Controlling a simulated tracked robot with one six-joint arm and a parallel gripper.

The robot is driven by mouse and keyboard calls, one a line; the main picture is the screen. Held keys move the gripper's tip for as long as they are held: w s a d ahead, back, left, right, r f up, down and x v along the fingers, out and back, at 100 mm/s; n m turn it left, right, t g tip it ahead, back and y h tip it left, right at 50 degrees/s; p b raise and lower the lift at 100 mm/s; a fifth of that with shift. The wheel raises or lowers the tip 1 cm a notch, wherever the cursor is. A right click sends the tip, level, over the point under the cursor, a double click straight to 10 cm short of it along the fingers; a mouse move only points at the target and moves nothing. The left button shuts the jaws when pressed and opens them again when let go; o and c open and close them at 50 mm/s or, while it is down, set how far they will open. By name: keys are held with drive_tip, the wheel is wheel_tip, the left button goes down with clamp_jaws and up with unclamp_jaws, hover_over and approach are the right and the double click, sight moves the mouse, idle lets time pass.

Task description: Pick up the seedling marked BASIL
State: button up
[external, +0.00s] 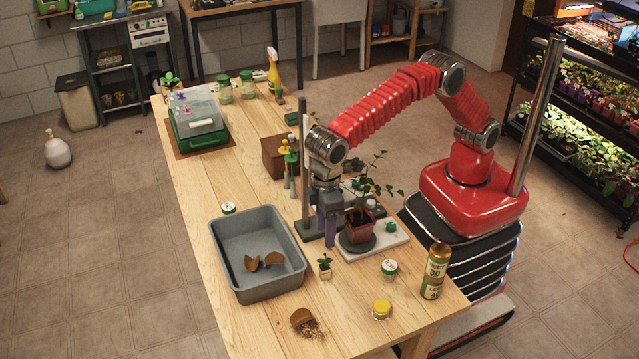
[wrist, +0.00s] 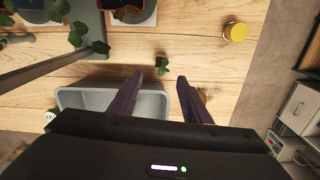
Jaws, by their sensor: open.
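A small green seedling (external: 325,266) stands in a little pale pot on the wooden table, just right of the grey tub; any marking on it is too small to read. In the wrist view the seedling (wrist: 162,66) shows from above, between and beyond my fingertips. My gripper (external: 330,232) points down above the table, behind the seedling in the external view, with dark purple fingers. In the wrist view its fingers (wrist: 159,78) are spread apart with nothing between them. I cannot read BASIL on any plant.
A grey tub (external: 250,290) holds broken brown pot pieces. A red-potted plant (external: 358,225) stands on a dark saucer close to my gripper, near a thin upright post (external: 304,165). A yellow-lidded jar (external: 381,309), a white-lidded jar (external: 389,268) and a can (external: 434,270) stand to the right.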

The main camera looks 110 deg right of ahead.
sight(326, 267)
drive_tip(key=shift+f, duration=0.6)
drive_tip(key=shift+f, duration=4.3)
drive_tip(key=shift+a+f, duration=0.2)
drive_tip(key=shift+f, duration=2.35)
drive_tip(key=shift+c, duration=0.5)
clamp_jaws()
